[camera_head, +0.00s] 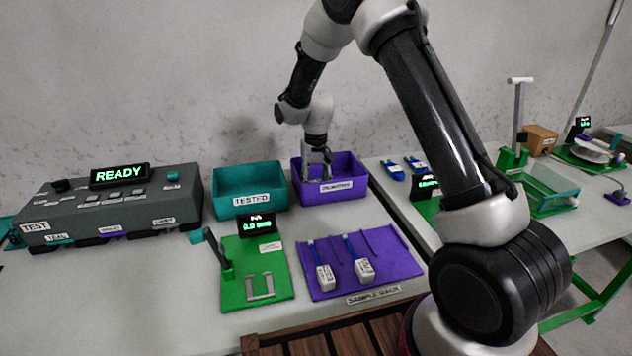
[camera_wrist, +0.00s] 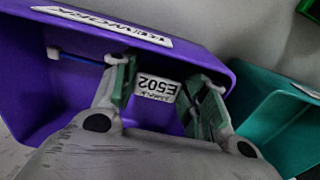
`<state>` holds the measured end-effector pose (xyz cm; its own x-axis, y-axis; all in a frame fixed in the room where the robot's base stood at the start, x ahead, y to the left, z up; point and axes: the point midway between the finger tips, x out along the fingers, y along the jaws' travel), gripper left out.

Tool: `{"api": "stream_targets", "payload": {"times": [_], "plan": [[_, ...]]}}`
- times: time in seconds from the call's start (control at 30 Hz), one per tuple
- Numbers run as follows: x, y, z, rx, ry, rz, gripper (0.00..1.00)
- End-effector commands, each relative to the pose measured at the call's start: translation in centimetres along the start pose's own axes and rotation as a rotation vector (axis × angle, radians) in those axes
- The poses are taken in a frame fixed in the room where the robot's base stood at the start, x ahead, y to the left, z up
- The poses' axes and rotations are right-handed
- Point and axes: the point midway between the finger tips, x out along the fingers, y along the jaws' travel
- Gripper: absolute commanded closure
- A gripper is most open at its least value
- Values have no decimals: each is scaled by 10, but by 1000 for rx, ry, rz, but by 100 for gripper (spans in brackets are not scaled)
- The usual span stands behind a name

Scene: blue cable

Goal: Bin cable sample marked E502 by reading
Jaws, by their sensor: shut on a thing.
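My gripper (camera_head: 318,156) is at the purple bin (camera_head: 362,186), inside or just above its opening. In the wrist view my gripper (camera_wrist: 164,88) is shut on the cable sample E502 (camera_wrist: 157,88), whose white block shows its label upside down between the fingers. A blue cable (camera_wrist: 82,60) with a pale end runs left from it. The teal TESTED bin (camera_head: 250,181) stands left of the purple one and looks empty. Whether the sample touches the bin floor cannot be told.
The purple sample rack (camera_head: 398,258) holds two white blocks with blue cables (camera_head: 325,278) (camera_head: 365,270). A green fixture (camera_head: 233,290) with a display stands left of it. A grey tester (camera_head: 120,205) shows READY. A second table (camera_head: 470,180) is at right.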

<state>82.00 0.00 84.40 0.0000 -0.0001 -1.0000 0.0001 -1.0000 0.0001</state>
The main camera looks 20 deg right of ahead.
Motion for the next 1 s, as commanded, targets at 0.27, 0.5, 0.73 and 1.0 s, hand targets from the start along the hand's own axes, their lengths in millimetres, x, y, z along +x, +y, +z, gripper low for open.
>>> {"api": "stream_targets", "payload": {"times": [0.27, 0.5, 0.73, 1.0], "plan": [[4, 0, 0, 0, 0, 0, 85], [8, 0, 0, 0, 0, 0, 85], [11, 0, 0, 0, 0, 0, 85], [15, 0, 0, 0, 0, 0, 85]]}}
